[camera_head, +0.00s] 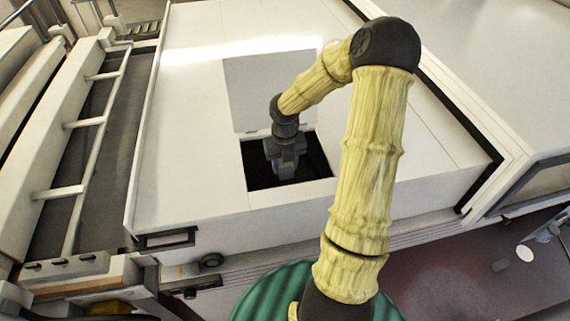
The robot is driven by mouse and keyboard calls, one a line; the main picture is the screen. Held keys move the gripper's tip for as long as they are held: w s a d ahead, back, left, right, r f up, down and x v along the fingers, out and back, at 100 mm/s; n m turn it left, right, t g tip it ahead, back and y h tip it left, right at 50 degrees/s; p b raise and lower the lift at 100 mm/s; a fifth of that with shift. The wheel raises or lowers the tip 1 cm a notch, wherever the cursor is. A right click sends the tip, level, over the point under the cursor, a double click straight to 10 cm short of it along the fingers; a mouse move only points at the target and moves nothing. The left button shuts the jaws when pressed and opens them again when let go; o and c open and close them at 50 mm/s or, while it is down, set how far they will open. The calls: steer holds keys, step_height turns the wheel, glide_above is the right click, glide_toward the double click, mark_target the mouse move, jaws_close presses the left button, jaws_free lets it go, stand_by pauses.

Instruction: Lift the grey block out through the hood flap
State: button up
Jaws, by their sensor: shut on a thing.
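The white hood (190,120) has a dark rectangular opening (318,168) in its top. The pale hood flap (262,88) is open at the far side of this opening. My gripper (286,170) points down into the opening, with its dark wrist just above the rim. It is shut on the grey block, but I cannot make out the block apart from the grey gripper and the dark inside. The fingertips and whatever lies deeper in the hood are hidden in shadow.
The opening's rim stands close around my gripper, with dark room to its right. A ladder-like rail frame (85,123) runs along the left of the hood. Another white housing (500,80) stands at the right. The hood top left of the opening is clear.

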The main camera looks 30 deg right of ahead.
step_height(320, 180, up, 10)
steer(key=p, duration=1.2)
steer(key=shift+r, duration=0.2)
step_height(320, 180, up, 2)
steer(key=shift+r, duration=0.1)
